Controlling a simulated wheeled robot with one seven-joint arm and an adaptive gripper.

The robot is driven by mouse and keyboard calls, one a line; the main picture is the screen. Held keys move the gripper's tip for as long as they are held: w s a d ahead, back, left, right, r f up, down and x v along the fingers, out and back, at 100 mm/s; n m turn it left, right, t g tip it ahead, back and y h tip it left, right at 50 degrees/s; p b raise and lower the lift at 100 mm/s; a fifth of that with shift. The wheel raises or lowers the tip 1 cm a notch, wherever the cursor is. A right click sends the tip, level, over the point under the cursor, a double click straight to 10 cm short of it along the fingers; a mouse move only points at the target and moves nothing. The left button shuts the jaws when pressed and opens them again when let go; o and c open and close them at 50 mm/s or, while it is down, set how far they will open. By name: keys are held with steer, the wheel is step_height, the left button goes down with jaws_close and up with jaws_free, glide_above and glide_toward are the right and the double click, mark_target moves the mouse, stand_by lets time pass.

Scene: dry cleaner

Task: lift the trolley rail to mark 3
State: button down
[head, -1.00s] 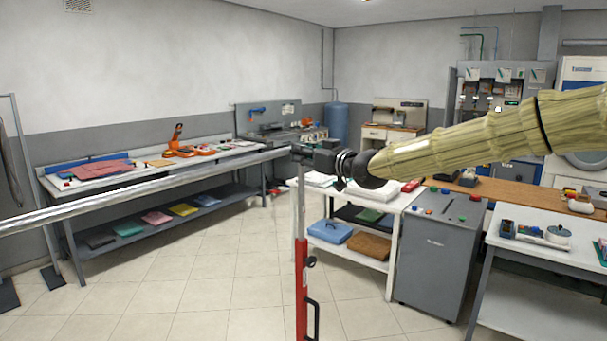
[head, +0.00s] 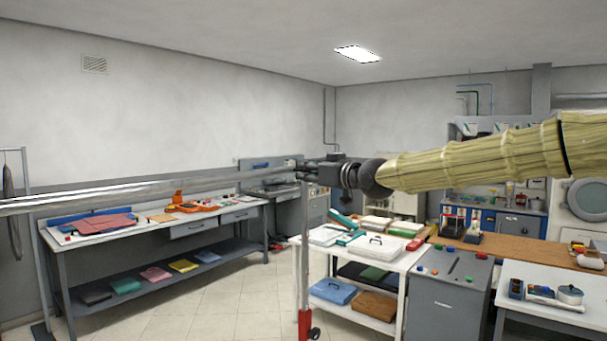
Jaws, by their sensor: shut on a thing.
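The trolley rail (head: 150,190) is a long shiny metal bar running from the left edge to the middle of the head view. My gripper (head: 312,172) is shut on it at its right end, with my arm reaching in from the right. A thin grey post (head: 305,245) stands below the rail's end and goes down into a red sleeve (head: 304,325) with a dark knob at its side. The rail looks close to level. I cannot make out any numbered marks on the post, and the lower part of the sleeve is out of frame.
A long grey workbench (head: 185,228) stands along the left wall behind the rail. A white table (head: 340,262) with folded cloths and a grey cabinet (head: 447,300) stand right of the post. The tiled floor (head: 225,305) between bench and post is clear.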

steer(key=shift+d+r, duration=0.1)
steer(key=shift+r, duration=0.5)
steer(key=c, duration=1.4)
jaws_free()
steer(key=shift+w+d, duration=0.2)
steer(key=shift+d, duration=0.05)
steer(key=shift+s+a, duration=0.45)
steer(key=shift+a, duration=0.1)
steer(key=shift+w+d+f, duration=0.1)
steer(key=shift+d+f, duration=0.15)
steer(key=shift+d, duration=0.05)
steer(key=v, duration=1.1)
steer(key=shift+s+d+r, duration=0.1)
steer(key=shift+s+r, duration=0.15)
steer(key=shift+s, duration=0.2)
